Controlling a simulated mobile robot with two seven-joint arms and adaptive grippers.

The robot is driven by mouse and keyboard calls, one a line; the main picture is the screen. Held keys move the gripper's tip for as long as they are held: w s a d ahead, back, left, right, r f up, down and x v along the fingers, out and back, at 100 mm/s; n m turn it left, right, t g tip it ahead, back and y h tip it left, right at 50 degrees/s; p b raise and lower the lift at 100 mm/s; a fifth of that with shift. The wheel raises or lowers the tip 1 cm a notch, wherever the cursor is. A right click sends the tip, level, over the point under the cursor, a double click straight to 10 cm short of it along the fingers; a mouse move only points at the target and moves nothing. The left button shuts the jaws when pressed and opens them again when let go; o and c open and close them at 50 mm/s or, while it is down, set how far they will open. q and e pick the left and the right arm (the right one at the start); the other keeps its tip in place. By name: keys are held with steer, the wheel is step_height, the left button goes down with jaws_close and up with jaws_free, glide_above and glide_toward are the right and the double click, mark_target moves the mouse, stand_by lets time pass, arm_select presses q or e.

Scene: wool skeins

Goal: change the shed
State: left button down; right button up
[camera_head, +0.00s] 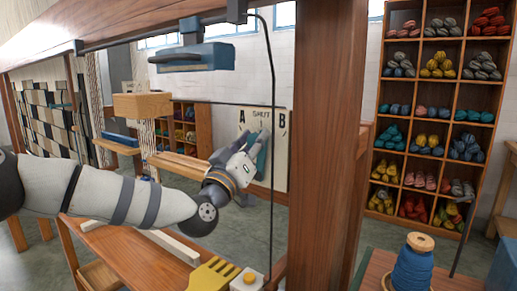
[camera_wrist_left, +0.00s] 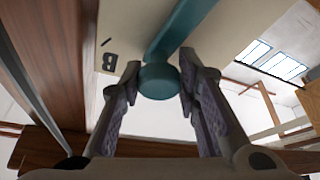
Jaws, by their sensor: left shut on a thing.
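A cream board (camera_head: 283,172) marked with a dark A and B hangs behind the wooden post. A teal lever (camera_head: 262,158) stands out in front of it, partly hidden by my gripper. My left gripper (camera_head: 247,160) is shut on the lever's end. In the left wrist view the round teal knob (camera_wrist_left: 159,82) sits between my two fingertips (camera_wrist_left: 158,85), and the teal shaft runs from it up towards the board (camera_wrist_left: 122,32). The letter B shows beside the shaft; A is not seen there. I cannot tell exactly which letter the lever leans to. My right gripper is not in view.
A thick wooden post (camera_head: 327,140) stands just right of the board. A wooden beam (camera_head: 150,22) runs overhead. A blue spool (camera_head: 412,265) stands at lower right, and a yellow comb-like tool (camera_head: 212,275) lies below my arm. Wool shelves (camera_head: 420,95) fill the back right.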

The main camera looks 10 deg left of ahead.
arm_select(q)
steer(key=n, duration=0.1)
steer(key=a+n+y, duration=0.1)
steer(key=shift+w+a+n, duration=0.1)
steer(key=shift+w+n, duration=0.15)
steer(key=shift+n, duration=0.05)
steer(key=shift+w+a+f+n+g+y+p, duration=0.15)
steer(key=shift+a+n+y, duration=0.15)
steer(key=shift+n, duration=0.25)
steer(key=shift+w+a+f+n+g+y+p, duration=0.1)
steer(key=shift+w+a+n+g+y+p, duration=0.1)
steer(key=shift+a+n, duration=0.25)
steer(key=shift+w+a+f+n+g+y, duration=0.25)
steer(key=shift+a+n+y, duration=0.3)
steer(key=shift+n, duration=0.65)
steer(key=shift+w+a+f+n+g+y, duration=0.1)
steer(key=shift+w+a+f+n+y, duration=0.25)
steer(key=shift+a+n, duration=0.6)
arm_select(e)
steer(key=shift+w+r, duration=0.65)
arm_select(q)
steer(key=shift+d+n, duration=0.25)
steer(key=shift+n, duration=0.1)
steer(key=shift+s, duration=0.1)
steer(key=c, duration=1.2)
jaws_free()
steer(key=shift+d, duration=0.1)
steer(key=shift+r, duration=0.1)
